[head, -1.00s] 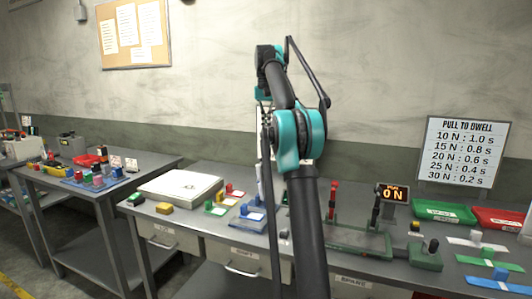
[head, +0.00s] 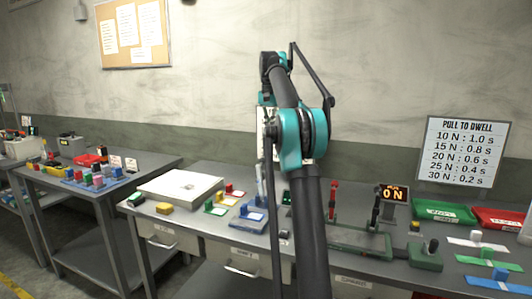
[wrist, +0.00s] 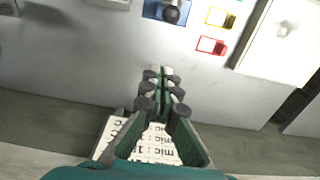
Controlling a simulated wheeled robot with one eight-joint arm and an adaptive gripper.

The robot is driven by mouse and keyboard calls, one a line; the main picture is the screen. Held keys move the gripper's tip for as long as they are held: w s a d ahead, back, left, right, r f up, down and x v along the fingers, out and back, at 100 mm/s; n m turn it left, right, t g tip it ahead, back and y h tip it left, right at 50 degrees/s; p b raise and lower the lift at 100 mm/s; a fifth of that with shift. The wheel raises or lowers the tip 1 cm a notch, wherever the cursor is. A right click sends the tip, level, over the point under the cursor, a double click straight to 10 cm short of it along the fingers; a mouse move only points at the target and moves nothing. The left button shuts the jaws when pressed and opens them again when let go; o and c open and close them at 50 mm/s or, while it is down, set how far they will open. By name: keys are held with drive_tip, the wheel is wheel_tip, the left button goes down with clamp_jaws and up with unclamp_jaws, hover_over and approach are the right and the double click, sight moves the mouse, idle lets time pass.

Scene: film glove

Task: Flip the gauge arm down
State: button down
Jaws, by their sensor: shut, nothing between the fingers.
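A display reading 0 N (head: 394,194) stands on the right part of the bench. A black upright lever (head: 376,210) is just left of it, and a red-handled upright lever (head: 334,198) is further left on the green base (head: 345,241). I cannot tell for sure which part is the gauge arm. My gripper (wrist: 162,72) is shut and empty in the wrist view, above the bench top. My arm hides it in the head view. The gauge does not show in the wrist view.
A blue block with a dark knob (wrist: 171,12), a yellow-edged card (wrist: 220,17) and a red-edged card (wrist: 211,45) lie beyond my fingertips. A white board (head: 180,186) lies at left. Green (head: 444,211) and red (head: 499,218) trays stand at right.

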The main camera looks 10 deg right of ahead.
drive_tip(key=s+a+f, duration=0.2)
drive_tip(key=s+f, duration=0.1)
drive_tip(key=f, duration=0.5)
drive_tip(key=shift+a+f, duration=0.15)
drive_tip(key=shift+s, duration=0.1)
